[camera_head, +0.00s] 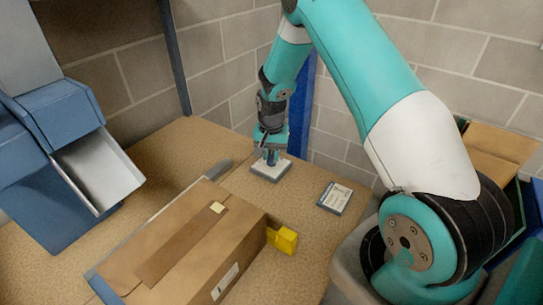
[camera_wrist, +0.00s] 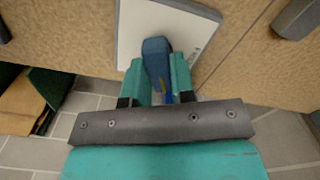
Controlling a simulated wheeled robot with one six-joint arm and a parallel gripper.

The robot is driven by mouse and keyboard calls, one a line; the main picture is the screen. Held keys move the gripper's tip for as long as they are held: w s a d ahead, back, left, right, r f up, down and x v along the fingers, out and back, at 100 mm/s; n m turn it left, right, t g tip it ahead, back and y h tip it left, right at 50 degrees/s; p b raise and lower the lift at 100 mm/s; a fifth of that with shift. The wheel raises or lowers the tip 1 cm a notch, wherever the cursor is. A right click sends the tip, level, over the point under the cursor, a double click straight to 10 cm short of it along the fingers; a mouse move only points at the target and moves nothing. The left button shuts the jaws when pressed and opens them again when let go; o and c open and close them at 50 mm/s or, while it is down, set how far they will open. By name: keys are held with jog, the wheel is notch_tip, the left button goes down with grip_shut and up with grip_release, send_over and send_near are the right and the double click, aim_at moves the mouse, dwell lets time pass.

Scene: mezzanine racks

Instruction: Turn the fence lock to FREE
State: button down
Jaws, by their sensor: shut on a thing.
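The fence lock is a dark blue knob (camera_wrist: 156,48) standing on a white square plate (camera_wrist: 132,32). In the head view the plate (camera_head: 264,171) lies on the tan worktop near the back wall, and the knob is mostly covered by my gripper (camera_head: 271,153). In the wrist view my gripper (camera_wrist: 158,76) is shut on the knob, with one teal finger on each side. The knob points nearly straight up in that picture, tilted slightly. Markings on the plate are too faint to read, so I cannot tell which setting it is at.
A taped cardboard box (camera_head: 185,250) lies in front of the plate, with a yellow block (camera_head: 283,239) at its right end. A small label card (camera_head: 335,197) lies right of the plate. A blue machine with a grey chute (camera_head: 100,172) stands left. A blue post (camera_head: 303,105) rises behind.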

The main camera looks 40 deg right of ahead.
aim_at(271, 155)
jog(key=n+b, duration=0.1)
jog(key=n, duration=0.5)
jog(key=shift+n+b, duration=0.3)
jog(key=shift+b, duration=0.05)
jog(key=n+b, duration=0.1)
jog(key=n, duration=0.5)
jog(key=shift+r, duration=0.1)
jog(key=shift+w, duration=0.1)
jog(key=c, duration=1)
grip_release()
jog(key=shift+o, duration=0.2)
jog(key=shift+r, duration=0.1)
notch_tip(271, 155, up, 17)
jog(key=b, duration=0.2)
jog(key=shift+b, duration=0.3)
